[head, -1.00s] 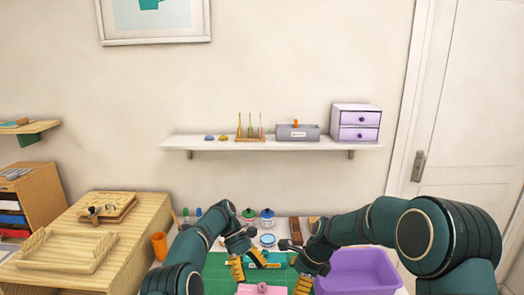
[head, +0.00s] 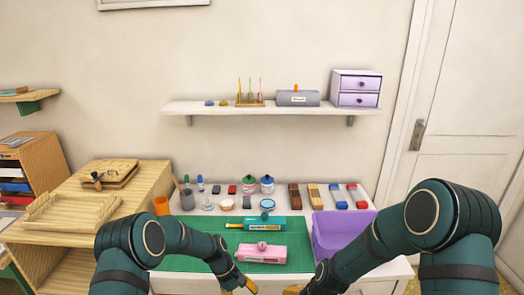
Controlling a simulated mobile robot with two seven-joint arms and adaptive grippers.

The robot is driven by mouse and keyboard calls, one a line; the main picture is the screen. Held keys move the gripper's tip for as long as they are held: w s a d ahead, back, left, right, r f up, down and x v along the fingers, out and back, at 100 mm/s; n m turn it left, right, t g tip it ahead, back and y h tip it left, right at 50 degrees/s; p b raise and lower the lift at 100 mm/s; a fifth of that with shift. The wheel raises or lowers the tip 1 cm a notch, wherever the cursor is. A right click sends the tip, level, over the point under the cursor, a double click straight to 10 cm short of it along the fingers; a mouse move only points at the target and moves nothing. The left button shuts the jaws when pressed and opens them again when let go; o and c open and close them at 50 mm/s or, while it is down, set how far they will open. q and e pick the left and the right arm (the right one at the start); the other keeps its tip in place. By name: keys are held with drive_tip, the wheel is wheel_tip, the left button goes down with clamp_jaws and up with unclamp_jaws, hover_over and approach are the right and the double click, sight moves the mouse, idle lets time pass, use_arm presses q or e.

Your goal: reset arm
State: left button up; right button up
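My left gripper (head: 246,284) hangs at the bottom edge of the head view, near the front edge of the green mat. My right gripper (head: 294,290) is mostly cut off by the bottom edge, to the right of the left one. The fingers of both are too cropped to read. A teal box-shaped piece (head: 268,224) with a yellow part at its left lies on the green mat (head: 190,250). A pink box-shaped piece (head: 262,255) with a knob lies in front of it. Neither gripper visibly touches these pieces.
A purple bin (head: 335,240) stands right of the mat, beside my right arm. Bottles, small pads and several stamps line the table's back. A wall shelf (head: 270,107) hangs above.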

use_arm(q)
drive_tip(key=s+a+f+m+t+b, duration=0.2)
drive_tip(key=s, duration=0.9)
drive_tip(key=s+a+f+m+t+y+b, duration=0.1)
drive_tip(key=s+f+m+t+b, duration=0.1)
drive_tip(key=s, duration=1)
drive_tip(key=shift+s+a+f+m+b, duration=0.2)
drive_tip(key=shift+a+f+m+b, duration=0.35)
drive_tip(key=shift+f, duration=0.25)
use_arm(e)
drive_tip(key=s+f+n, duration=0.4)
drive_tip(key=s, duration=0.3)
drive_tip(key=s+f+n, duration=0.5)
drive_tip(key=s, duration=0.3)
drive_tip(key=shift+s+a+f+n+t, duration=0.3)
drive_tip(key=shift+a+t, duration=0.1)
use_arm(q)
drive_tip(key=shift+d, duration=0.15)
